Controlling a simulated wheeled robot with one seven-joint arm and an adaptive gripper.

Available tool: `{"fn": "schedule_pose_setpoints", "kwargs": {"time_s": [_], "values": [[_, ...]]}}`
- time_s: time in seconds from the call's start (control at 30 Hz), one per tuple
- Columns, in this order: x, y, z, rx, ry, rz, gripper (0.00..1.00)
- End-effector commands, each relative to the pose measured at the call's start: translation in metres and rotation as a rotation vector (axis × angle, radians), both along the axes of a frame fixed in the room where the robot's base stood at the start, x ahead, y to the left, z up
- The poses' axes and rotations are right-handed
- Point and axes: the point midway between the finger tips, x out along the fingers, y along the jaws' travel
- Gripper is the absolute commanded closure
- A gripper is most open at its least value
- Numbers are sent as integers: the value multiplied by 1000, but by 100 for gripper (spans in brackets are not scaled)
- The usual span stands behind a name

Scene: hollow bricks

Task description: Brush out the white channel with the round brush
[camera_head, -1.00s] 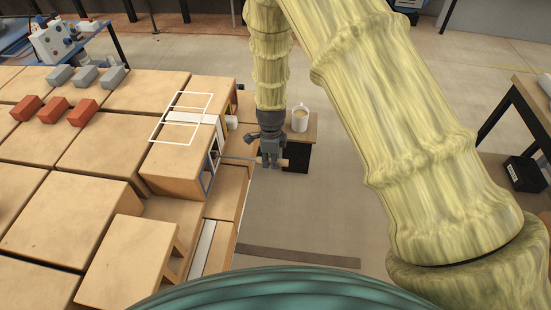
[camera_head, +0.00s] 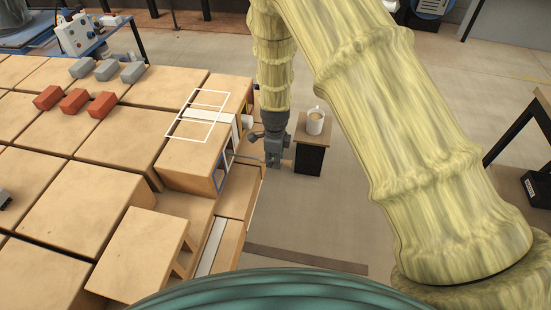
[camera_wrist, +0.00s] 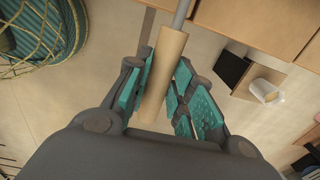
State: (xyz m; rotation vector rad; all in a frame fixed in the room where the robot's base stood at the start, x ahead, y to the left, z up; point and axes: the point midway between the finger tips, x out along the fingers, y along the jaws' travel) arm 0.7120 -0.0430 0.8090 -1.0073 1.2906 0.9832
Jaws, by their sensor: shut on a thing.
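My gripper (camera_head: 274,158) is beside the right faces of the stacked tan bricks. In the wrist view its teal fingers (camera_wrist: 160,72) are shut around the tan handle of the round brush (camera_wrist: 167,55). The brush's thin grey rod (camera_wrist: 181,17) runs forward to the top of the wrist view. In the head view the rod points left toward the brick faces. The bristles are out of sight, and I cannot tell whether they are inside an opening. A white-edged opening (camera_head: 232,146), seemingly the white channel, shows edge-on above a blue-framed opening (camera_head: 219,177).
A white mug (camera_head: 315,121) stands on a small table (camera_head: 309,141) just right of my gripper. Red blocks (camera_head: 74,101) and grey blocks (camera_head: 107,70) lie on the tan bricks at left. A white outlined rectangle (camera_head: 223,92) lies over the upper bricks. Open floor is at right.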

Motion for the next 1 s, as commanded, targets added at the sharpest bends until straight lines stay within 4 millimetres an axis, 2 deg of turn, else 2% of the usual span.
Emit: {"fn": "schedule_pose_setpoints", "kwargs": {"time_s": [1.0], "values": [[-13,-47,1,0,0,0,96]]}}
